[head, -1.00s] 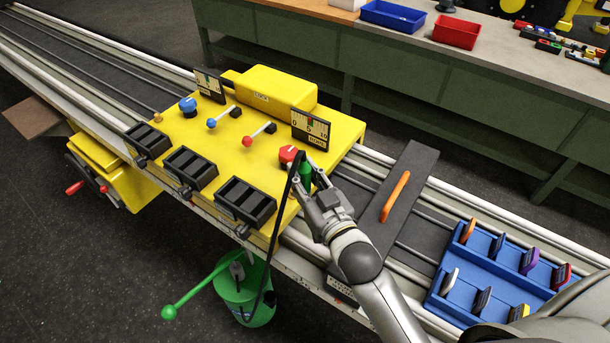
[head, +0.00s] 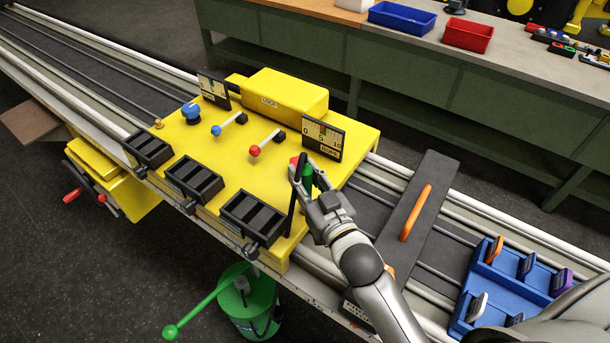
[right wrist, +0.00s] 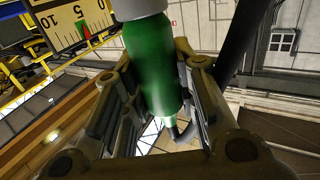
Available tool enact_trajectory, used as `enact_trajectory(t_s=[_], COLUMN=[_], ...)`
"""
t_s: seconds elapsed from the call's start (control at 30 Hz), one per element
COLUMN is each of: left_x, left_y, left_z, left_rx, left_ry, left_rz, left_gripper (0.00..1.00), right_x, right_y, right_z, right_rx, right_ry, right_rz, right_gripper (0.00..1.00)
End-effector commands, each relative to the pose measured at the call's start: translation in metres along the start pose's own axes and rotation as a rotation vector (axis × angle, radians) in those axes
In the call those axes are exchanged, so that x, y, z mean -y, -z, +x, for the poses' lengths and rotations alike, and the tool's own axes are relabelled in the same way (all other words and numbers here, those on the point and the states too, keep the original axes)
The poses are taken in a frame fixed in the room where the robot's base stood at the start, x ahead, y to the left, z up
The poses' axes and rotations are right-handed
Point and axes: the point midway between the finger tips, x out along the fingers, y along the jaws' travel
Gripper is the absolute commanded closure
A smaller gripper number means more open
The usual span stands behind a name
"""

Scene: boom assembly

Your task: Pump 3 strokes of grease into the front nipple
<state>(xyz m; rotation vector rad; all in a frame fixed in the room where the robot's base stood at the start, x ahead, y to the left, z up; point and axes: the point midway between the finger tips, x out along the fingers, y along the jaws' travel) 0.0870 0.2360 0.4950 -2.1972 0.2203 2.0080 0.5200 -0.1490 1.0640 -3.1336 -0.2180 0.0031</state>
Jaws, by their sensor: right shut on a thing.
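My right gripper (head: 318,198) is shut on a green grease coupler (head: 307,176) and holds it upright over the right front corner of the yellow carriage (head: 225,165). The coupler also fills the middle of the right wrist view (right wrist: 152,62), between the fingers (right wrist: 160,115). A black hose (head: 294,195) hangs from it. A green grease bucket (head: 252,305) with a long green pump lever (head: 203,304) stands on the floor below the rail. A small brass fitting (head: 158,124) sits at the carriage's left end. I cannot tell whether the coupler touches a nipple. My left gripper is not in view.
A gauge (head: 323,138) stands behind my right gripper. A dark plate with an orange handle (head: 416,212) and a blue tray (head: 478,270) lie on the rail to the right. A green bench (head: 410,85) is behind.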

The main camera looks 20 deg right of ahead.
Motion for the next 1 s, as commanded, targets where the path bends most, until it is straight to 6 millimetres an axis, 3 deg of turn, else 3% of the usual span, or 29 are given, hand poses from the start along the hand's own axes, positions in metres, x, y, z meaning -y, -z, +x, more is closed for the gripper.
enact_trajectory(t_s=[0.17,0.53,1.0], left_x=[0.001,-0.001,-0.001], left_y=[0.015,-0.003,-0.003], left_z=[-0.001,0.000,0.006], left_rx=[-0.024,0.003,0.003], left_ry=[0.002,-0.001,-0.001], left_rz=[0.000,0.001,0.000], left_gripper=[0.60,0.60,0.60], right_x=[0.000,0.000,0.000], right_y=[0.002,-0.001,-0.010], right_z=[0.000,0.000,0.000], right_rx=[-0.002,-0.002,-0.002], right_ry=[0.000,0.000,0.000], right_rz=[0.000,-0.001,0.000], right_gripper=[1.00,1.00,1.00])
